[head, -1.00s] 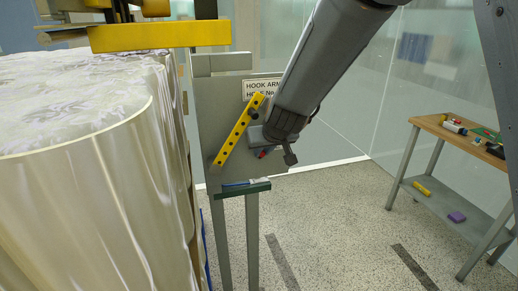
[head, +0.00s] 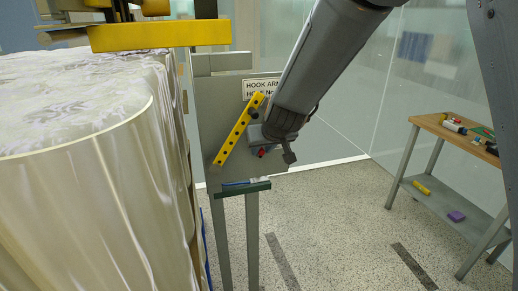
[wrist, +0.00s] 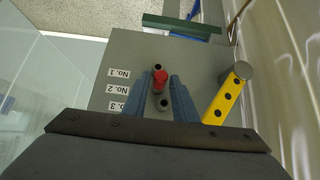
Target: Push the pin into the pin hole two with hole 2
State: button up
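The red pin (wrist: 160,80) stands at the grey panel (wrist: 190,58) in the wrist view, level with the "No. 2" label (wrist: 116,89). It lies between the dark hole in the No. 1 row (wrist: 157,68) and the hole in the No. 3 row (wrist: 163,102). The pin covers its own hole, so its depth cannot be told. My gripper (wrist: 161,78) has its two blue fingers either side of the pin, with narrow gaps beside it, so it looks open. In the head view the red pin (head: 262,152) shows just below my wrist.
A yellow bar with holes (head: 238,128) is mounted slanted on the panel, close beside my gripper. A green ledge (head: 243,190) is below. A large wrapped load (head: 80,190) stands at the left. A workbench (head: 445,130) is at the right, with open floor between.

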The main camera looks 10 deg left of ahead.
jog(key=shift+o, duration=1.2)
jog(key=p+v, duration=0.3)
jog(key=v, duration=0.4)
jog(key=s+d+f+m+g+h+b, duration=0.1)
jog(key=s+d+f+g+b, duration=0.1)
jog(key=s+d+f, duration=0.2)
jog(key=s+d+f+m+g+h+b, duration=0.1)
jog(key=s+d+f, duration=0.4)
jog(key=s+d, duration=0.5)
jog(key=s+d+f+m+g+h+b, duration=0.1)
jog(key=s+d+f+m+g+b, duration=0.2)
jog(key=d, duration=1.1)
jog(key=s+f, duration=0.2)
jog(key=s, duration=0.2)
jog(key=shift+d+f+h, duration=0.25)
jog(key=shift+d+h, duration=0.05)
